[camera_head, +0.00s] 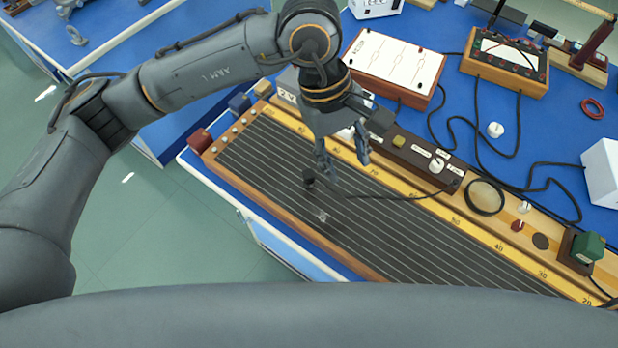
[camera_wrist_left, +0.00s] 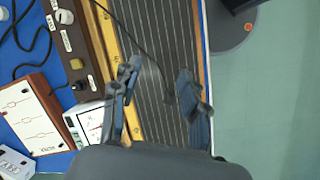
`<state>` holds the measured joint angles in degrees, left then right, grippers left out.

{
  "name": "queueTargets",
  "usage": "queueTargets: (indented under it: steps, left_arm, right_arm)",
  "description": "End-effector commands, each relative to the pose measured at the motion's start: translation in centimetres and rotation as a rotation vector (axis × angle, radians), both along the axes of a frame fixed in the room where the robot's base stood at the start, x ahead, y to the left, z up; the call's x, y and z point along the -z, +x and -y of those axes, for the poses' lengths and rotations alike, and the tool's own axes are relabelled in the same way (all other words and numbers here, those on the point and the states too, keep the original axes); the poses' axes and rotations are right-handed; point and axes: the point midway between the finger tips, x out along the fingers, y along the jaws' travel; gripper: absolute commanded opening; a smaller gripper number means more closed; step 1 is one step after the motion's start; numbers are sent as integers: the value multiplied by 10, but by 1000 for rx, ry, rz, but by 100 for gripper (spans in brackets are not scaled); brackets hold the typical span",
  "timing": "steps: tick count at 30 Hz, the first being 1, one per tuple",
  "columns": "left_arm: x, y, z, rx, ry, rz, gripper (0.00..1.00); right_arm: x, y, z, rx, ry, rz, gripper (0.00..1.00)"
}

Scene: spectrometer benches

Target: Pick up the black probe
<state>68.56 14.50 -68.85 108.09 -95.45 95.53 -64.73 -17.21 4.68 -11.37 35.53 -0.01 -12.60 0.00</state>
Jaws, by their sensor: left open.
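The black probe (camera_head: 309,177) is a small dark piece over the grey wire-lined board (camera_head: 420,245); a thin black cable runs from near it to the right. In the left wrist view the probe (camera_wrist_left: 168,98) shows faintly between the fingers, dark against the dark board, and its exact outline is hard to tell. My left gripper (camera_head: 343,163) reaches down over the board with its fingers apart, close to the probe. In the left wrist view the open fingers (camera_wrist_left: 160,74) stand on either side of it, with a gap. My right gripper is not in view.
A dark terminal strip (camera_head: 418,160) with knobs and a yellow scale rail run along the board's back. Behind stand a white-topped box (camera_head: 395,60) and a wooden meter box (camera_head: 505,62) with loose cables. A black ring (camera_head: 484,197) lies right. The board's front half is clear.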

Motion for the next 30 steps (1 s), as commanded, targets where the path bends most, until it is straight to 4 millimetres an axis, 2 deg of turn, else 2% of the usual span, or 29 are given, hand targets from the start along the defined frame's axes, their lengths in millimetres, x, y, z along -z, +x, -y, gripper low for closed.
queueTargets:
  steps: [1,3,6,11,18,25,30]
  left_arm:
    - [0,17,-18,14,91,70,44]
    - [-1,32,-37,26,183,131,44]
    - [-1,43,-51,34,253,172,44]
    - [19,44,-54,35,269,174,44]
    - [65,43,-54,34,264,172,44]
    - [84,44,-54,34,263,174,44]
    - [103,45,-58,32,265,169,44]
  right_arm:
    - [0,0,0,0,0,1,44]
    - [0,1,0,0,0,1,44]
    - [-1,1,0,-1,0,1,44]
    - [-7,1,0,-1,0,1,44]
    - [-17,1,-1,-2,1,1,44]
    - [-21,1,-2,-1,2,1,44]
    - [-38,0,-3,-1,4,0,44]
